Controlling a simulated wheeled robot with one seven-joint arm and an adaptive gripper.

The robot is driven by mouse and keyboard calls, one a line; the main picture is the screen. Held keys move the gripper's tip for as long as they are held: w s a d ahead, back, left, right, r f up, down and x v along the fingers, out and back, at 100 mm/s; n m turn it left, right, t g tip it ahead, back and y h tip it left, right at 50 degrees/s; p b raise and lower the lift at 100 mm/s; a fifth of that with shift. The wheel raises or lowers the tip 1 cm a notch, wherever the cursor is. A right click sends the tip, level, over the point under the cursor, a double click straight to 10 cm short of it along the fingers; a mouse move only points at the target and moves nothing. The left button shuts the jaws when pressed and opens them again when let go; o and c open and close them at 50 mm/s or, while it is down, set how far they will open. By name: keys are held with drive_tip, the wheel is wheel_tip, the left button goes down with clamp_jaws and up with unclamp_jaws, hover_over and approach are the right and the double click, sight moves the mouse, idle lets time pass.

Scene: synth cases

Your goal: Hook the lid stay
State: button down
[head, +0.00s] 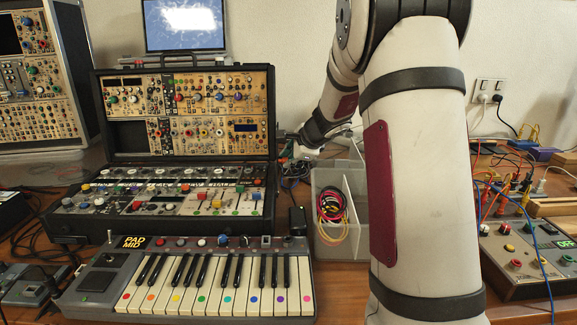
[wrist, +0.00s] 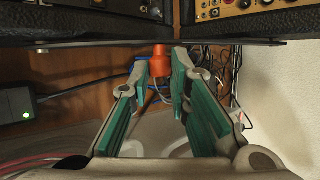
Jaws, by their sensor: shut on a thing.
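The synth case (head: 160,158) stands open, its lid (head: 187,108) upright behind the lower panel. My gripper (head: 283,136) is beside the lid's right edge, its fingertips small and partly hidden in the head view. In the wrist view my gripper (wrist: 164,70) has its green-padded fingers closed around an orange piece (wrist: 160,52). This piece sits at a thin dark bar (wrist: 100,46), seemingly the lid stay, which runs across beside the dark case walls. I cannot tell whether either bar end is hooked.
A clear bin (head: 335,243) with coiled cables stands right of the case. A keyboard (head: 200,280) is in front. A power adapter (wrist: 16,107) with a green light lies at left in the wrist view. Loose cables (wrist: 215,75) lie behind the fingers, near the wall.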

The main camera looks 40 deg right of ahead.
idle(0.5)
drive_tip(key=c, duration=1.5)
unclamp_jaws()
drive_tip(key=v, duration=1.2)
drive_tip(key=shift+s+r, duration=0.1)
